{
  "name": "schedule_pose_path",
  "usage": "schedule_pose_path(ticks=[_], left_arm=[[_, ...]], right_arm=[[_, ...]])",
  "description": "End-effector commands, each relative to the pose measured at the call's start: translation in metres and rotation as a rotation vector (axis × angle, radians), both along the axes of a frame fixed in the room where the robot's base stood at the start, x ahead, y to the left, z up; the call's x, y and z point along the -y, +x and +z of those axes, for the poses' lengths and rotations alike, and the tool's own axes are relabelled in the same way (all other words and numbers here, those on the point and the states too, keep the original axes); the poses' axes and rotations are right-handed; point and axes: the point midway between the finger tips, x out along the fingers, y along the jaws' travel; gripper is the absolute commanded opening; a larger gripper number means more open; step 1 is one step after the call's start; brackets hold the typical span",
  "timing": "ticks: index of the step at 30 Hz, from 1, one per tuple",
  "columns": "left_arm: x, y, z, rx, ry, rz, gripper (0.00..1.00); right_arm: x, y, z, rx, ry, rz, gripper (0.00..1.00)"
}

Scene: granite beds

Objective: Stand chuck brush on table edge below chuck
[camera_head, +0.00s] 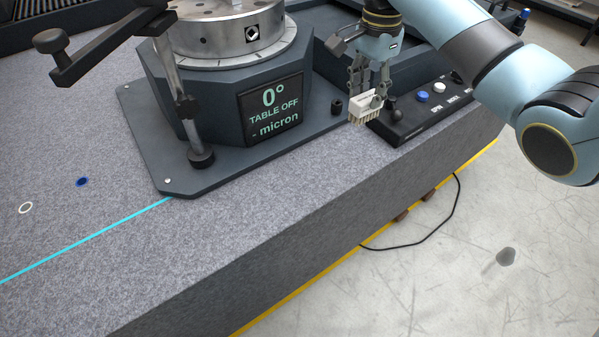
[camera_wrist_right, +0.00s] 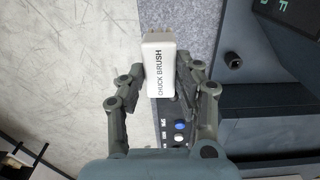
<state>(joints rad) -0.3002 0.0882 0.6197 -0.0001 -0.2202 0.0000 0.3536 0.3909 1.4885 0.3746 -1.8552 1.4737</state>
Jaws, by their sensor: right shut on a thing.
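The chuck brush (camera_head: 365,107) is a small white block with pale bristles pointing down. It also shows in the right wrist view (camera_wrist_right: 158,68), with its "CHUCK BRUSH" label readable. My right gripper (camera_head: 368,88) is shut on it, with a finger on each side, near the table edge beside the control panel. The fingers show in the right wrist view (camera_wrist_right: 158,78) too. Whether the bristles touch the granite I cannot tell. The round metal chuck (camera_head: 235,35) sits on a dark base with a "0° TABLE OFF" display (camera_head: 271,112). My left gripper is not in view.
A control panel (camera_head: 423,103) with knobs and a blue button lies right of the brush. A dark stand with a post (camera_head: 186,100) is left of the display. The grey granite table (camera_head: 240,225) is clear along its front edge. A cable (camera_head: 440,222) hangs below.

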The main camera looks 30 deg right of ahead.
Motion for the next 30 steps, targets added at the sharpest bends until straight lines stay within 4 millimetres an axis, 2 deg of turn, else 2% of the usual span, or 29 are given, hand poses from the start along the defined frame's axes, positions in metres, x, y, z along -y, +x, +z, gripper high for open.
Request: schedule_pose_path(ticks=[1,3,6,9,14,22,25,30], left_arm=[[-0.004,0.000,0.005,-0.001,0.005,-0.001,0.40],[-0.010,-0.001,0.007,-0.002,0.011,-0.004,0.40],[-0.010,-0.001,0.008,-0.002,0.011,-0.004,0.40],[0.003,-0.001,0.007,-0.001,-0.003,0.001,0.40],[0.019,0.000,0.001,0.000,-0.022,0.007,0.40],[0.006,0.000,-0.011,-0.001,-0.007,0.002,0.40],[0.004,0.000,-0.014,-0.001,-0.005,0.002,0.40],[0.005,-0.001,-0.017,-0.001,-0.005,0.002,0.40]], right_arm=[[-0.004,-0.015,-0.007,-0.004,-0.003,0.010,0.00],[-0.007,-0.031,-0.017,-0.003,-0.003,0.016,0.00],[-0.009,-0.046,-0.029,-0.002,-0.003,0.018,0.00],[-0.011,-0.051,-0.038,0.001,-0.001,0.016,0.00],[-0.032,-0.034,-0.057,0.003,0.005,0.014,0.00],[-0.075,0.013,-0.096,0.001,0.002,0.016,0.00],[-0.084,0.024,-0.104,0.001,0.000,0.015,0.00],[-0.089,0.029,-0.113,0.000,-0.002,0.015,0.00]])
